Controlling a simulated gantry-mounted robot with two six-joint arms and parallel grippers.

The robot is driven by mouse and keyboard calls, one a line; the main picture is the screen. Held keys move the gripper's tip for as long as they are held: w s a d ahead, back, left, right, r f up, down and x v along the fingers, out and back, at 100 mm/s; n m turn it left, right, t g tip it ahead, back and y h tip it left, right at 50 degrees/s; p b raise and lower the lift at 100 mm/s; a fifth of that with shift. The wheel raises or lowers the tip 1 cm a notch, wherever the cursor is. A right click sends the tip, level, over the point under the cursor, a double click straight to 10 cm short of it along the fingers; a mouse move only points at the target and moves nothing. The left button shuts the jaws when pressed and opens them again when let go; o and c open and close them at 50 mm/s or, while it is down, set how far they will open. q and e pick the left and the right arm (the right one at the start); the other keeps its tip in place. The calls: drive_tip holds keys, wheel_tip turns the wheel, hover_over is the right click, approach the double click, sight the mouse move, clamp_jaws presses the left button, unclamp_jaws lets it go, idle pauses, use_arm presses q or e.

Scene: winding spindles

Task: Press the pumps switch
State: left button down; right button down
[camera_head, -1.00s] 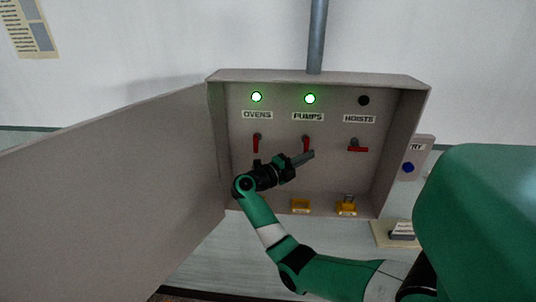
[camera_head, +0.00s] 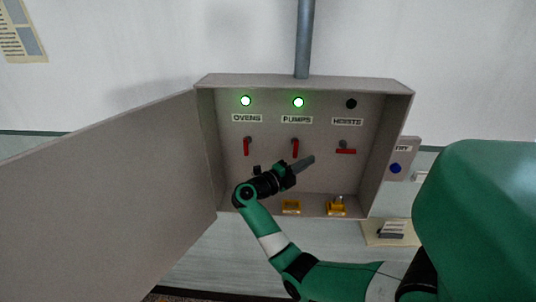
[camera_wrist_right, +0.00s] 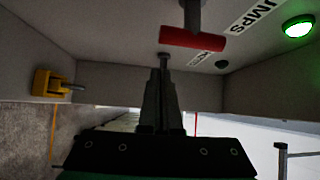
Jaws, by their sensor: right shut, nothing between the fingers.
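The pumps switch (camera_head: 295,147) is a red handle under the PUMPS label (camera_head: 297,120) in the open grey box. Its handle hangs down, and the pumps lamp (camera_head: 298,102) above glows green. My right gripper (camera_head: 312,160) is shut and empty, with its fingertips just below and right of the pumps handle. In the right wrist view the red pumps handle (camera_wrist_right: 192,40) lies above and right of my shut fingertips (camera_wrist_right: 163,62), and I see a gap between them. The green lamp (camera_wrist_right: 299,25) shows there too. My left gripper is not in view.
The ovens switch (camera_head: 247,146) hangs down under a green lamp. The hoists switch (camera_head: 345,150) lies horizontal under a dark lamp. Yellow padlock pieces (camera_head: 336,206) sit at the box bottom. The open door (camera_head: 100,200) fills the left; a blue button (camera_head: 395,168) is at right.

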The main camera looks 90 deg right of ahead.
drive_tip(key=b+v, duration=0.1)
drive_tip(key=v, duration=0.7)
drive_tip(key=shift+w+r, duration=0.15)
drive_tip(key=shift+w, duration=0.35)
drive_tip(key=shift+a, duration=0.15)
